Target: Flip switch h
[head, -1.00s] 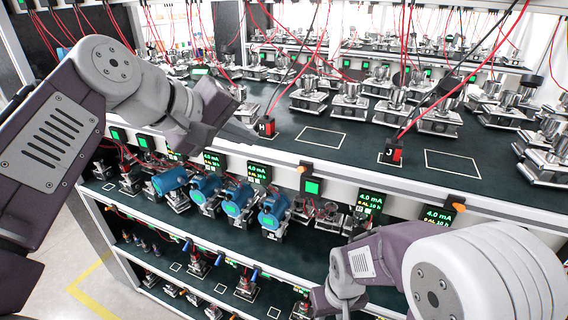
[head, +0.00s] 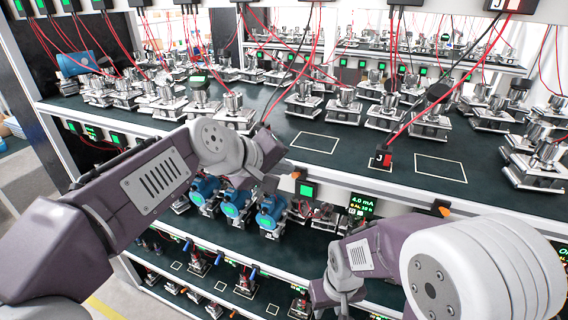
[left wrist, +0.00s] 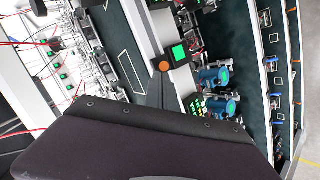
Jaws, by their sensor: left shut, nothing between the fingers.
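An orange switch lever (head: 298,172) sits on the shelf's front rail, above a lit green square (head: 306,190). It also shows as an orange tip (left wrist: 164,66) in the left wrist view. The block marked H is hidden behind my left arm in the head view, so I see no letter at this lever. My left gripper (head: 271,183) is shut and empty, just left of the lever. In the left wrist view its dark fingers (left wrist: 158,88) point at the orange tip; I cannot tell whether they touch.
Blue transmitters (head: 270,212) stand below. Red and black wires hang over the upper shelf. Empty outlined spots (head: 314,142) lie behind the rail.

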